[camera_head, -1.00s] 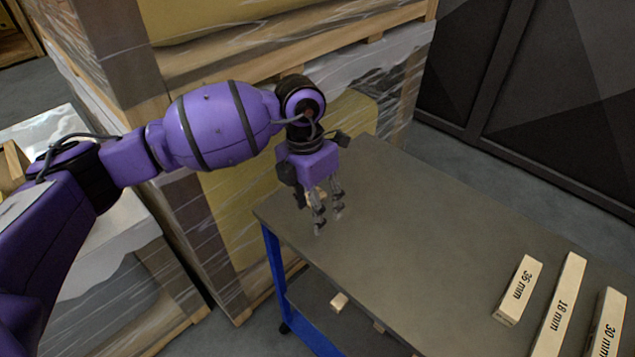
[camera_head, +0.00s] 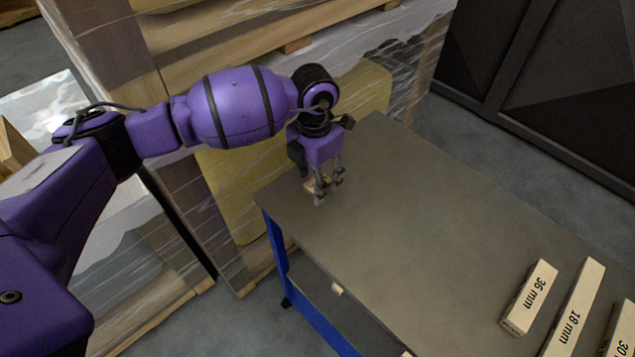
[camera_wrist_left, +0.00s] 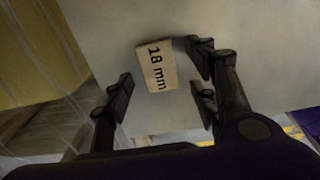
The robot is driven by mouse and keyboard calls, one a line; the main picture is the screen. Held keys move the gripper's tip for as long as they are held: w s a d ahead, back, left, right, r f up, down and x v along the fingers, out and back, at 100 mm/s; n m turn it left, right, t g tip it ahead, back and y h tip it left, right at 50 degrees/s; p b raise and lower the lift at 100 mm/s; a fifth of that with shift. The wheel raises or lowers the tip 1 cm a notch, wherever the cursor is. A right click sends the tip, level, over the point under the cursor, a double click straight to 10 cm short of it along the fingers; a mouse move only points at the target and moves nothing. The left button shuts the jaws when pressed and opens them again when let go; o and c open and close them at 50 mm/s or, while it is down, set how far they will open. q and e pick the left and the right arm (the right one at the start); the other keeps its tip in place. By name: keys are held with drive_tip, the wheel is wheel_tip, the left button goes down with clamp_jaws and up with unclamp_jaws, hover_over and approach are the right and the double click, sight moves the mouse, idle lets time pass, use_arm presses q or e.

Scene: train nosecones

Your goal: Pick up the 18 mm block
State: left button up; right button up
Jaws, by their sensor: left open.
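A short wooden block marked 18 mm (camera_wrist_left: 157,66) lies on the table, between and slightly beyond my left gripper's fingers in the left wrist view. My left gripper (camera_wrist_left: 162,86) is open, with one finger left of the block and two on its right; I see no grip on it. In the head view my left gripper (camera_head: 329,190) points down near the table's far left end, and a small part of the block (camera_head: 314,187) shows beside the fingers, mostly hidden. A longer block also marked 18 mm (camera_head: 572,312) lies at the right. My right gripper is not in view.
A block marked 36 mm (camera_head: 529,298) and one marked 30 mm (camera_head: 621,330) flank the long 18 mm block. The grey tabletop (camera_head: 430,230) is clear in the middle. Wrapped pallets (camera_head: 230,200) stand close behind the table's left end.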

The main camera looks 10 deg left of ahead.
use_arm(q)
drive_tip(key=shift+f, duration=0.25)
drive_tip(key=c, duration=1)
drive_tip(key=shift+o, duration=0.2)
drive_tip(key=shift+r, duration=0.1)
